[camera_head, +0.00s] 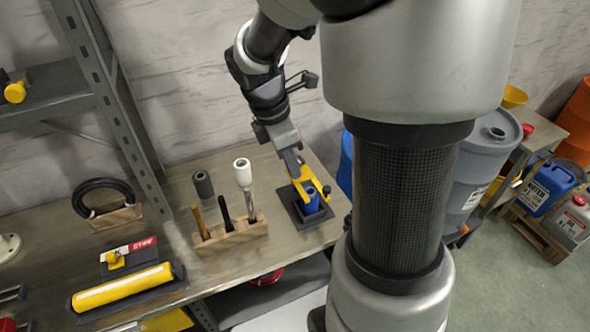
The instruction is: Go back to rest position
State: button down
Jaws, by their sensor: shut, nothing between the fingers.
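My gripper (316,187) is at the end of my arm, near the right end of the workbench (235,258). My arm comes down from the top of the view, and my column hides the middle right.
A wooden tool rack (232,241) with upright tools stands left of my gripper. A yellow cylinder (122,287) lies in a dark tray. A metal shelf (50,85) rises at the left. Barrels (480,150) and a blue canister (545,188) stand at the right.

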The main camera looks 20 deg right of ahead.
dwell(0.4)
jog(key=s+a+r+m+t+y, duration=0.2)
jog(key=s+a+r+m+t, duration=0.3)
jog(key=s+r+m, duration=0.7)
jog(key=a+m, duration=0.2)
jog(key=m, duration=0.3)
jog(key=shift+a+r+t+y, duration=0.4)
jog(key=shift+s, duration=0.1)
